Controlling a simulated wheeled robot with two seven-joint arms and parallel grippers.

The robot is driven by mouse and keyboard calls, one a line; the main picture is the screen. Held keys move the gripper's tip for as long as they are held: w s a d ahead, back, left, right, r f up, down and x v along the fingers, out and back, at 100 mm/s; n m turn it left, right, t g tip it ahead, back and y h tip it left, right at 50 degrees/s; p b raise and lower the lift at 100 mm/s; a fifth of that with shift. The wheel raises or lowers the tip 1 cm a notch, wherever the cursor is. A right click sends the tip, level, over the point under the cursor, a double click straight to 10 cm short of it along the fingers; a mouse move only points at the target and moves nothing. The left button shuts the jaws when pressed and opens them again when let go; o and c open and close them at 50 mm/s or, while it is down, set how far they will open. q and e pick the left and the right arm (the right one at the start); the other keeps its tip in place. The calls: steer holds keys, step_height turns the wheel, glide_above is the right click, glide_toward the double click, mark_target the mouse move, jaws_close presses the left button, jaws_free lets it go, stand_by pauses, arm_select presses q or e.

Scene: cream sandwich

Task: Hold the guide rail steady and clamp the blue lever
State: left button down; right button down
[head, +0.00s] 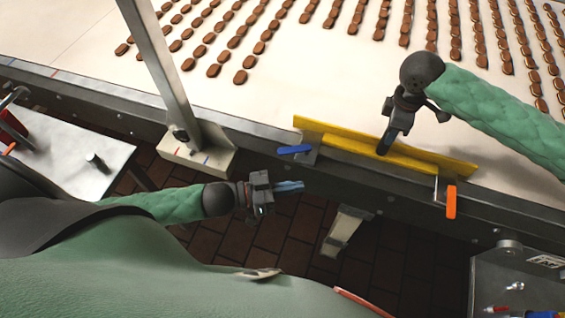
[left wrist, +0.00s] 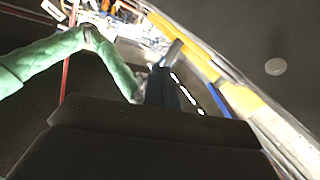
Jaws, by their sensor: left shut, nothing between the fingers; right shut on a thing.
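The yellow guide rail (head: 440,161) lies along the near edge of the conveyor, slightly slanted. My right gripper (head: 384,150) reaches down onto the middle of the rail and is shut on it. The blue lever (head: 294,150) sticks out to the left from a small metal bracket near the rail's left end. My left gripper (head: 303,186) is shut and empty, in front of and below the blue lever and apart from it, its fingers pointing right. In the left wrist view, the dark fingers (left wrist: 162,85) are together, with the yellow rail (left wrist: 190,45) beyond them.
An orange lever (head: 451,202) hangs down at the rail's right end. Rows of brown biscuits (head: 240,77) lie on the pale conveyor belt (head: 300,85). A metal post (head: 160,70) stands left of the blue lever. Open tiled floor (head: 290,235) shows below the conveyor edge.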

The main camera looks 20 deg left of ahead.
arm_select(q)
steer(key=s+d+f+n+t+y, duration=0.1)
steer(key=s+d+f+n, duration=0.2)
steer(key=s, duration=0.5)
steer(key=m+t+y, duration=0.8)
steer(key=m+y, duration=0.2)
steer(key=m, duration=0.5)
glide_toward(294, 152)
steer(key=shift+m, duration=0.3)
steer(key=shift+a+f+x, duration=0.1)
steer(key=shift+a+x, duration=0.1)
steer(key=shift+x, duration=1.1)
steer(key=shift+a+f+x, duration=0.15)
steer(key=shift+x, duration=1.2)
steer(key=shift+w+g+h, duration=0.15)
steer(key=shift+g+h, duration=0.15)
steer(key=shift+h, duration=0.2)
